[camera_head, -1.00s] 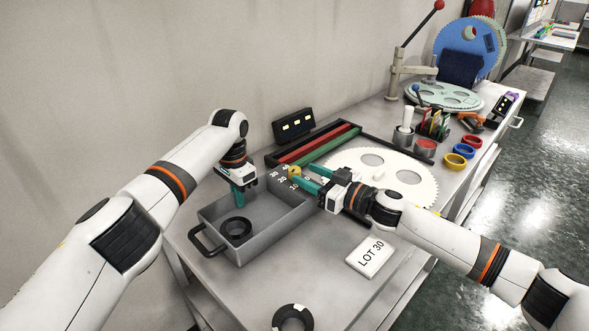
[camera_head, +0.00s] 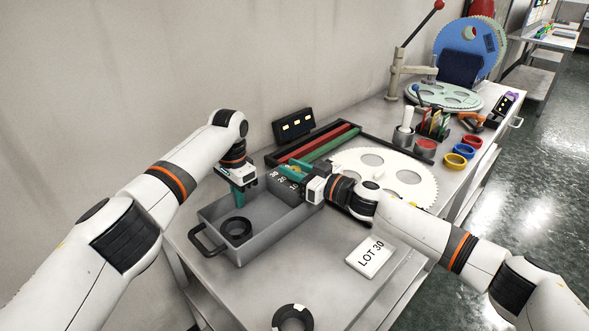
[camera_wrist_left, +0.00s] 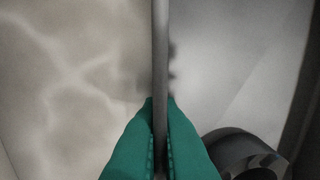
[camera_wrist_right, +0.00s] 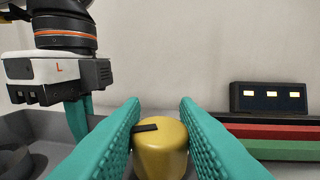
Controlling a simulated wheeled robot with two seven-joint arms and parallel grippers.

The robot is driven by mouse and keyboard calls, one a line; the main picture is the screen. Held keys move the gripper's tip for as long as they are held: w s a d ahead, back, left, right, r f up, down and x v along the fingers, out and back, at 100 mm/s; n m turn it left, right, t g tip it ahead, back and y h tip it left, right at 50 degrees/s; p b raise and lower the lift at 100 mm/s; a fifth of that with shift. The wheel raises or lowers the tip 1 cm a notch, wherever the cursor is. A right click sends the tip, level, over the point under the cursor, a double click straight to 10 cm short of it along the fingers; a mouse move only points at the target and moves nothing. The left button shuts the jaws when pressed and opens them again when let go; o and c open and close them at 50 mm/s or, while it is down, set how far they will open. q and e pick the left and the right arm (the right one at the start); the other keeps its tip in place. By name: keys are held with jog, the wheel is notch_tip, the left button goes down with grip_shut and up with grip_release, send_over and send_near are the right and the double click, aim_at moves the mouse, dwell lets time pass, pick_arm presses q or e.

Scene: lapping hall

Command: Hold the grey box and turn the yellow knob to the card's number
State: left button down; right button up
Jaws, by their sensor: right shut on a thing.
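The grey box (camera_head: 262,246) is an open tray with a black handle on the table; a black ring (camera_head: 236,229) lies in it. My left gripper (camera_head: 238,196) is on its back wall, green fingers pressed on both faces of that wall (camera_wrist_left: 160,60) in the left wrist view. The yellow knob (camera_wrist_right: 160,155) sits between the fingers of my right gripper (camera_wrist_right: 158,112), which is shut on it. A black pointer mark (camera_wrist_right: 146,128) on its top points left. White numbers (camera_head: 283,183) show beside it; which one it points to I cannot tell. The card (camera_head: 370,257) reads LOT 30.
A dark display with lit windows (camera_head: 293,125) stands behind red and green bars (camera_head: 318,143). A large pale toothed disc (camera_head: 400,175) lies right of my right gripper. Another black ring (camera_head: 292,318) lies at the front edge. Coloured rings and a lever press stand farther back.

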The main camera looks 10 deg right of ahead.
jog(key=shift+m+t+h, duration=0.3)
jog(key=shift+t, duration=0.1)
jog(key=m+t+h, duration=0.1)
jog(key=h, duration=0.1)
jog(key=m+t+h, duration=0.1)
jog(key=m, duration=0.1)
jog(key=shift+s+a+t+h, duration=0.1)
jog(key=shift+a+t+h, duration=0.1)
jog(key=shift+t+h, duration=0.2)
jog(key=shift+r+m+t+h, duration=0.1)
jog(key=shift+m+t+h, duration=0.5)
jog(key=shift+m+h, duration=0.65)
jog(key=shift+h, duration=0.35)
jog(key=shift+d, duration=0.15)
jog(key=o, duration=1)
jog(key=v, duration=1.2)
